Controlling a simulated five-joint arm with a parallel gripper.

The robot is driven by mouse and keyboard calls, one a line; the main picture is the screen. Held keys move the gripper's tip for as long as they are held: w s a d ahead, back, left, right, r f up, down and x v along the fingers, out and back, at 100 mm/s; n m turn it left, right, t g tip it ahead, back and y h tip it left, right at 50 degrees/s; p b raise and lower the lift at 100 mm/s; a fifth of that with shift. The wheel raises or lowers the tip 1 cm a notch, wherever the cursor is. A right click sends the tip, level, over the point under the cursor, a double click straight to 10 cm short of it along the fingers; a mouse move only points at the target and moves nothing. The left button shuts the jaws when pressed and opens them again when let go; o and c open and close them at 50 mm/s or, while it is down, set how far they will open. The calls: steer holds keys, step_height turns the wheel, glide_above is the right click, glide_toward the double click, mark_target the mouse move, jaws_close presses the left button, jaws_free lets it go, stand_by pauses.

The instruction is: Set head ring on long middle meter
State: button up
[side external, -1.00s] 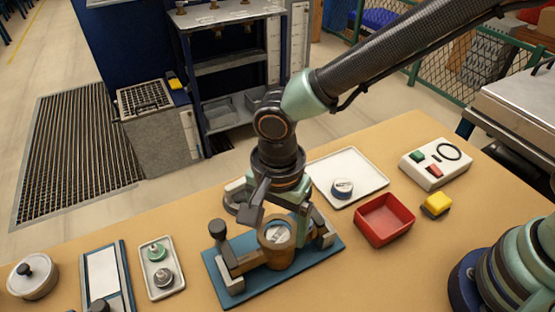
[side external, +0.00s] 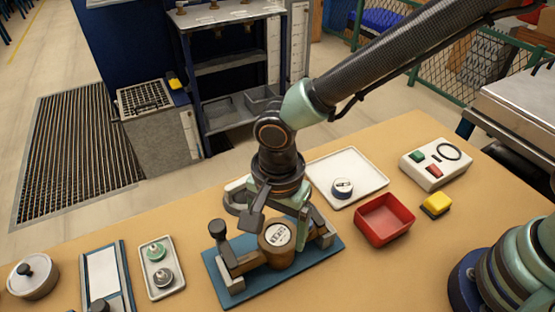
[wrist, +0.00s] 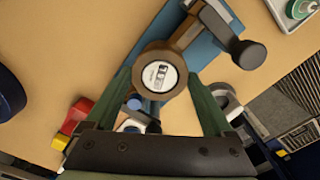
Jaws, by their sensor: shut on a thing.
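The brown head ring (side external: 265,245) sits around the white dial (side external: 279,234) of the bronze meter in the side view. The dial now looks about level with the ring's top. In the wrist view, the ring (wrist: 158,97) encircles the dial (wrist: 159,76), which carries dark digits. The meter body (side external: 248,262) lies across the blue base plate (side external: 230,290) between grey end supports. My gripper (side external: 281,222) reaches down from above, shut on the ring. In the wrist view its green fingers flank the ring (wrist: 160,80). The ring's seat underneath is hidden.
A black knob (side external: 217,228) rises at the fixture's left end. A red bin (side external: 384,221), yellow block (side external: 435,204) and button box (side external: 436,163) are right. A small parts tray (side external: 151,288) is left.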

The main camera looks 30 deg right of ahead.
steer(key=shift+f, duration=0.5)
stand_by(0.4)
steer(key=o, duration=1.1)
steer(key=shift+o, duration=0.2)
steer(key=shift+r, duration=3.55)
steer(key=shift+d, duration=0.1)
